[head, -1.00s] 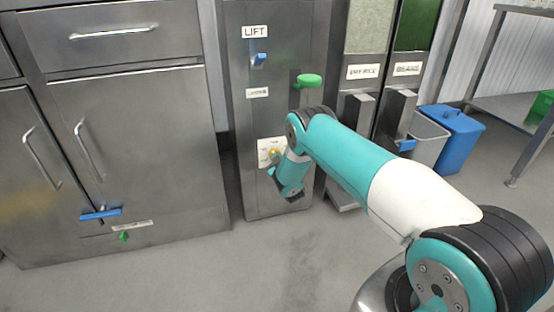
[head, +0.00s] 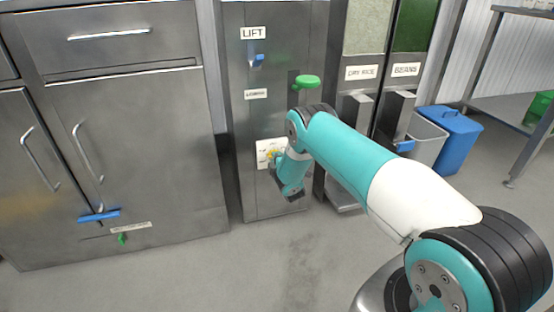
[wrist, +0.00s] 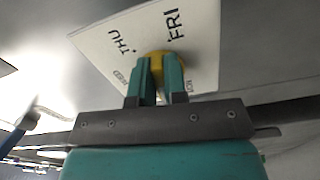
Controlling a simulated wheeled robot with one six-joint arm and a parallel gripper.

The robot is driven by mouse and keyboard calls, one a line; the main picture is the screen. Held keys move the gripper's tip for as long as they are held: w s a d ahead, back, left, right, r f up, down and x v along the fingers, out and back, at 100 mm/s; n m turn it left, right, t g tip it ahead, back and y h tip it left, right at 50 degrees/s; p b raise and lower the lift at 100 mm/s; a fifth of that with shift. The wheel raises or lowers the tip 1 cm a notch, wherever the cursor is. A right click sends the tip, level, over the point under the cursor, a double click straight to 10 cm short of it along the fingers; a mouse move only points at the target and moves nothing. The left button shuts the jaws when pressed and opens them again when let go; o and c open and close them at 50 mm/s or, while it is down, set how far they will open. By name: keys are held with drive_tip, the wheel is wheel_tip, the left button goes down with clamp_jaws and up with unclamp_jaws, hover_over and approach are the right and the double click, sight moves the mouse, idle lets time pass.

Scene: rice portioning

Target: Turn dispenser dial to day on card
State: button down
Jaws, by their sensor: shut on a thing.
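The dial is yellow and sits on a white day plate (wrist: 105,45); part of the dial (wrist: 158,57) shows between and above my fingertips in the wrist view. The plate reads THU and FRI; its other markings are partly hidden behind the fingers. My gripper (wrist: 160,75) is shut on the dial. In the head view the plate (head: 264,150) is on the lower steel panel, and my arm covers its right part. The dial's pointing direction cannot be told. No card with a day is readable in these frames.
A LIFT label and blue switch (head: 258,59) are above on the panel, with a green knob (head: 307,81) to the right. Dry rice and beans dispensers (head: 362,72) stand further right. A blue bin (head: 452,138) is beyond. Steel cabinets are left; floor in front is clear.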

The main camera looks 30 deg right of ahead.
drive_tip(key=n, duration=0.3)
drive_tip(key=shift+r+n, duration=0.1)
drive_tip(key=shift+n, duration=0.3)
drive_tip(key=shift+r+n, duration=0.1)
drive_tip(key=shift+n, duration=1.7)
drive_tip(key=c, duration=1.2)
unclamp_jaws()
drive_tip(key=shift+o, duration=0.2)
